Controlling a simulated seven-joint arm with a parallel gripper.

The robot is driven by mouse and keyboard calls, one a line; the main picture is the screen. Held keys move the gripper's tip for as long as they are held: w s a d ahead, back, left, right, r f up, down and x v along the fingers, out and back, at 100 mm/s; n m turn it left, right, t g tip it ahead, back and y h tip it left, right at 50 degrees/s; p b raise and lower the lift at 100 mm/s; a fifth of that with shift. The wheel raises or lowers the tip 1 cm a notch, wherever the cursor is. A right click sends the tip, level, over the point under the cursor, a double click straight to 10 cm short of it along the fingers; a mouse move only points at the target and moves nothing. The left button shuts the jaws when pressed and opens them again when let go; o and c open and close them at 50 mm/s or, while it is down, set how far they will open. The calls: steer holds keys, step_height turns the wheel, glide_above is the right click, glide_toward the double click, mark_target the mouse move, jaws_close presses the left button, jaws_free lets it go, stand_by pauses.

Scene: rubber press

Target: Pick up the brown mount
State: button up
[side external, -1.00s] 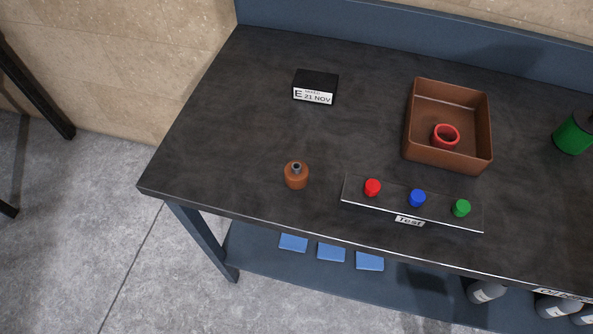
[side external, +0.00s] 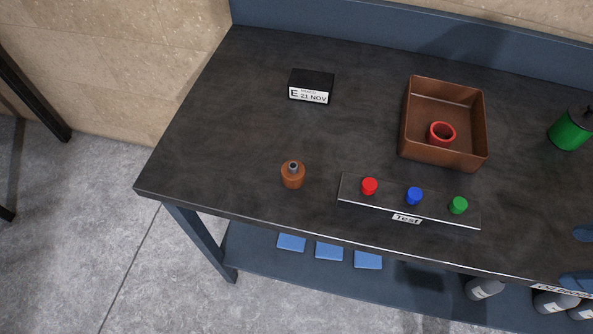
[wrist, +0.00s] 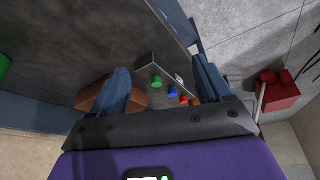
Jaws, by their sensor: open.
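The brown mount (side external: 293,178) is a small round brown piece with a grey metal stub on top. It stands upright on the dark table, left of the button panel, in the side external view. In the wrist view a small brown shape (wrist: 195,101) past the red button looks like it, partly hidden. My gripper (side external: 578,257) shows only as blue fingertips at the right edge of the side external view, far right of the mount. In the wrist view my gripper (wrist: 160,65) has its two blue fingers wide apart with nothing held.
The button panel (side external: 385,209) carries red, blue and green buttons. A brown box (side external: 478,130) holds a red ring (side external: 441,133). A black block (side external: 312,84) with a date label and a green cylinder (side external: 570,132) stand farther back. The table around the mount is clear.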

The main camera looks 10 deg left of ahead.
steer(key=w+a+f+t+y, duration=0.1)
steer(key=w+a+y, duration=0.1)
steer(key=a, duration=0.5)
steer(key=w+a+f+t+y, duration=0.1)
steer(key=w+a+f+y, duration=0.1)
steer(key=a, duration=0.6)
steer(key=n+t+y, duration=0.1)
steer(key=y, duration=0.4)
glide_toward(296, 167)
steer(key=x, duration=0.3)
steer(key=shift+d+f, duration=0.15)
steer(key=shift+f, duration=0.05)
steer(key=shift+x, duration=2.7)
steer(key=shift+r, duration=0.15)
steer(key=shift+c, duration=0.3)
steer(key=c, duration=1.2)
steer(key=shift+o, duration=0.2)
steer(key=shift+r, duration=0.1)
